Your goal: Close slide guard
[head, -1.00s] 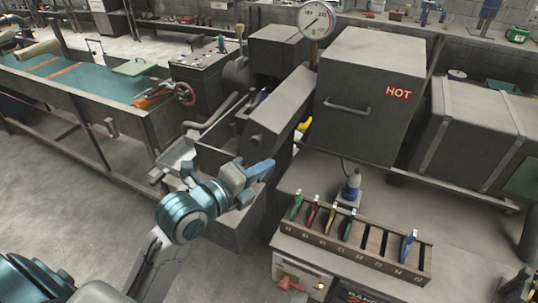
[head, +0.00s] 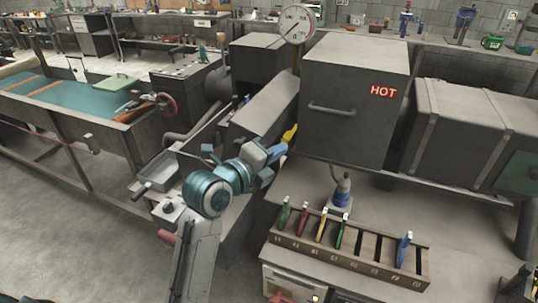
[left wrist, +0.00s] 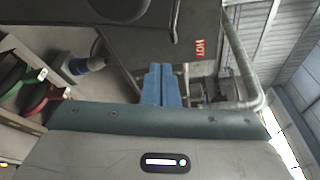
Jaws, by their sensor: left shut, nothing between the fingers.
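A long sloped grey cover (head: 264,106), apparently the slide guard, stands left of the grey box marked HOT. A yellow piece (head: 290,134) shows at its lower right end; whether it is the guard's handle I cannot tell. My left gripper (head: 277,152) is right at the yellow piece, just below it, with its blue fingers together and empty. Whether it touches the piece is unclear. In the left wrist view the shut blue fingers (left wrist: 161,86) point toward the machine. My right gripper is not in view.
The grey box with a red HOT label (head: 355,95) stands close right of my left gripper. A rack (head: 350,250) of coloured-handled tools and a blue-grey bottle-like object (head: 342,190) are on the bench. A metal tray (head: 163,172) is left of my arm.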

